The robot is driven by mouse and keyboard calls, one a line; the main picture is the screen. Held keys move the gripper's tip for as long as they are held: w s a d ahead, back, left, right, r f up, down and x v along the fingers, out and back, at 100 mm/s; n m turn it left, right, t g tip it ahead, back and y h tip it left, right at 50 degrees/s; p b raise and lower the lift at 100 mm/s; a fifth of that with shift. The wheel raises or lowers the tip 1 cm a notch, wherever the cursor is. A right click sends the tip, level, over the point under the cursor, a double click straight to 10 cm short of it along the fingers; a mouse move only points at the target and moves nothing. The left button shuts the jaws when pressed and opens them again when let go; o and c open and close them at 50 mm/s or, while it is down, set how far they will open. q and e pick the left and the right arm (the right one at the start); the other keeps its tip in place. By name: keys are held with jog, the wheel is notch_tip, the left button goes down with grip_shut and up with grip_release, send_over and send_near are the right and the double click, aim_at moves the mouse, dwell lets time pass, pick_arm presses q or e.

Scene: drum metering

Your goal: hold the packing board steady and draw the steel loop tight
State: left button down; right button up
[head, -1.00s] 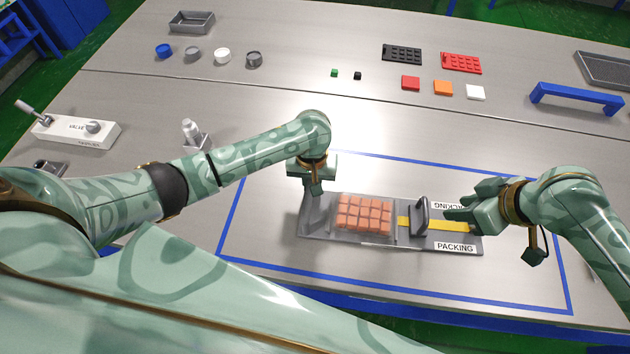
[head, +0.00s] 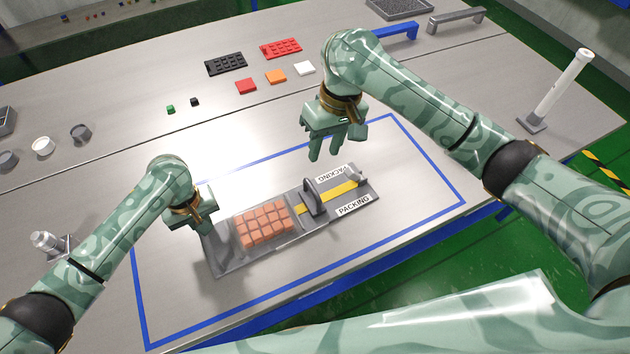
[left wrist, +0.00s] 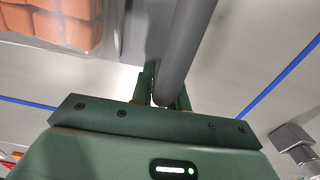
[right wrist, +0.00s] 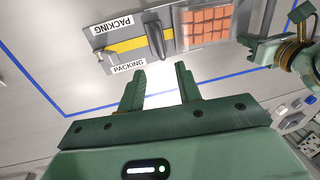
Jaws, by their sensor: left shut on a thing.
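The grey packing board (head: 290,231) lies on the table inside a blue outline, with pinkish-orange blocks (head: 263,225) in a clear-sided bay. A grey upright loop (head: 314,197) stands across the yellow strip (head: 341,190), beside the blocks; it also shows in the right wrist view (right wrist: 154,38). My left gripper (head: 204,226) is at the board's left end; in the left wrist view it is shut on a grey bar (left wrist: 184,48). My right gripper (head: 325,150) is open and empty, above the table behind the board, apart from the loop; its spread fingers show in the right wrist view.
Red (head: 245,86), orange (head: 275,77) and white (head: 305,68) tiles lie at the back near black (head: 226,64) and red (head: 281,48) trays. A white post (head: 563,85) stands at the right. Clear table surrounds the board inside the blue outline.

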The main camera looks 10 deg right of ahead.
aim_at(314, 189)
jog(key=f, duration=0.4)
jog(key=a+f, duration=0.1)
jog(key=f, duration=0.2)
jog(key=a+f, duration=0.1)
jog(key=f, duration=0.3)
jog(key=shift+s+a+f, duration=0.1)
jog(key=shift+s+f, duration=0.2)
jog(key=shift+s, duration=0.05)
jog(key=shift+c, duration=0.3)
